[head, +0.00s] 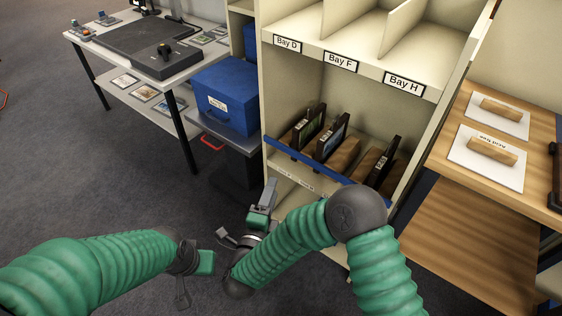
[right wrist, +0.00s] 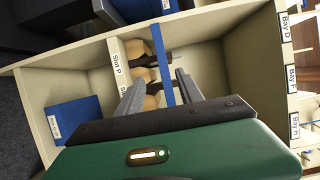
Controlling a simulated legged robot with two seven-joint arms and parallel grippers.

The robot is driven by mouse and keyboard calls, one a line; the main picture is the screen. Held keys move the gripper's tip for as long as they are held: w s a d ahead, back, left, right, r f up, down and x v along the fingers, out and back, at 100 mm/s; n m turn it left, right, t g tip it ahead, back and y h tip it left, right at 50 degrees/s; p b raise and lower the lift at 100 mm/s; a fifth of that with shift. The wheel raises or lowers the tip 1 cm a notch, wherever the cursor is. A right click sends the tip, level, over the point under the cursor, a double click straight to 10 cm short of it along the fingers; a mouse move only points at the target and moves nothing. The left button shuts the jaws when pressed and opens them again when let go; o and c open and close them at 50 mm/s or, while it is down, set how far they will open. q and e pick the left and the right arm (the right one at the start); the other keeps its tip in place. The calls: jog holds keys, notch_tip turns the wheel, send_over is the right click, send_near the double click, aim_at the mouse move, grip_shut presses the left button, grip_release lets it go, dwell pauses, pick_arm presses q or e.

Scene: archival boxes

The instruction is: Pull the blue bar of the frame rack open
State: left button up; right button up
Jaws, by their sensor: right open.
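The blue bar (head: 310,163) runs across the front of the frame rack (head: 345,85), below several dark frames standing in slots. My right gripper (head: 248,212) is below and left of the bar in the head view, near the cabinet's left front edge. In the right wrist view, the blue bar (right wrist: 162,62) shows between the two open fingers of the right gripper (right wrist: 160,90); nothing is seen gripped, and contact cannot be told. My left gripper (head: 195,272) is low at the left, away from the rack; its fingers are too unclear to judge.
A blue box (head: 226,97) stands on a low surface left of the rack. A table with a dark device (head: 150,45) is further left. Wooden shelves (head: 500,190) stand on the right. The carpet (head: 110,190) at left is clear.

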aim_at(287, 152)
jog(key=b+x, duration=0.5)
jog(key=x, duration=1)
jog(key=shift+w+d+b, duration=0.15)
jog(key=shift+w+b, duration=0.1)
jog(key=shift+b, duration=0.1)
jog(key=shift+w+d+r, duration=0.1)
jog(key=shift+w+r, duration=0.1)
jog(key=shift+w, duration=0.25)
grip_shut()
jog(key=shift+f, duration=0.2)
